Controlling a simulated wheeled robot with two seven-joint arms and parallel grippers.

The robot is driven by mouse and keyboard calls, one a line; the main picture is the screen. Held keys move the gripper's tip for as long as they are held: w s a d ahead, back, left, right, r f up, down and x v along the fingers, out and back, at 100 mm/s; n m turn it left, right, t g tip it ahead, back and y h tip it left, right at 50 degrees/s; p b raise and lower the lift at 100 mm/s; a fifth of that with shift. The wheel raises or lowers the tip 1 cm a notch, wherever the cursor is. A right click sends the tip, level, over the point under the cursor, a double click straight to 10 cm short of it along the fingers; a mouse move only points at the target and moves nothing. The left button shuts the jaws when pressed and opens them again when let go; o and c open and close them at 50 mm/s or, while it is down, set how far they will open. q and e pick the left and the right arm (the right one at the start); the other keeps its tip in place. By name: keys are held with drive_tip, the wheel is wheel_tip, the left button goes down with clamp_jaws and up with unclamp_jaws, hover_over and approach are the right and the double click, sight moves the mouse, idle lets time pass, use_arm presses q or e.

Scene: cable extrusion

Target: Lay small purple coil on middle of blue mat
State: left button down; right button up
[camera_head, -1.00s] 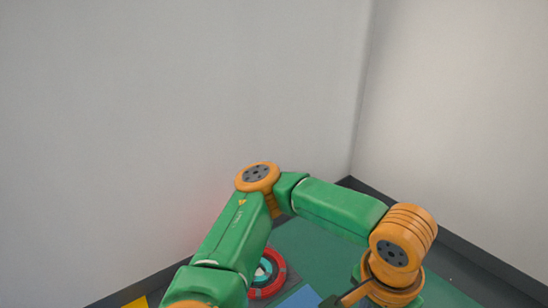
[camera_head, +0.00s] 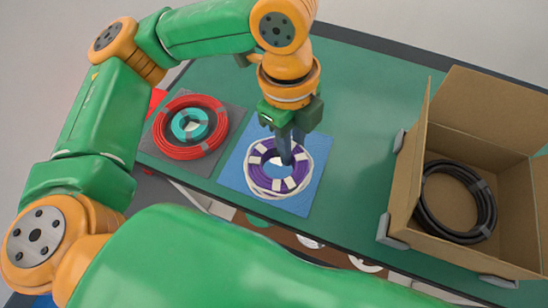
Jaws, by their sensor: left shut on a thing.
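The small purple coil (camera_head: 263,182), with white bands, is over the blue mat (camera_head: 236,172), near its middle. A larger white coil (camera_head: 252,187) shows around the purple coil's edge on the mat. My right gripper is not in view.
A red coil (camera_head: 163,143) with a teal coil (camera_head: 178,125) inside it lies on a grey mat (camera_head: 233,112) to the left. An open cardboard box (camera_head: 408,165) at the right holds a black coil (camera_head: 432,207). The green table (camera_head: 365,95) is clear between them at the back.

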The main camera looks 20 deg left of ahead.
use_arm(q)
drive_tip(key=s+d+m+g+y, duration=0.1)
drive_tip(key=s+d+m, duration=0.2)
drive_tip(key=d+m, duration=0.55)
drive_tip(key=m+y, duration=0.1)
drive_tip(key=m, duration=1)
hover_over(288, 170)
drive_tip(key=f, duration=0.5)
drive_tip(key=f+p, duration=0.1)
drive_tip(key=f, duration=0.3)
drive_tip(key=shift+d+f, duration=0.2)
drive_tip(key=shift+f, duration=0.2)
drive_tip(key=f, duration=0.3)
drive_tip(key=shift+w+a+f, duration=0.2)
drive_tip(key=shift+f, duration=0.15)
drive_tip(key=c, duration=0.7)
unclamp_jaws()
drive_tip(key=shift+f, duration=0.1)
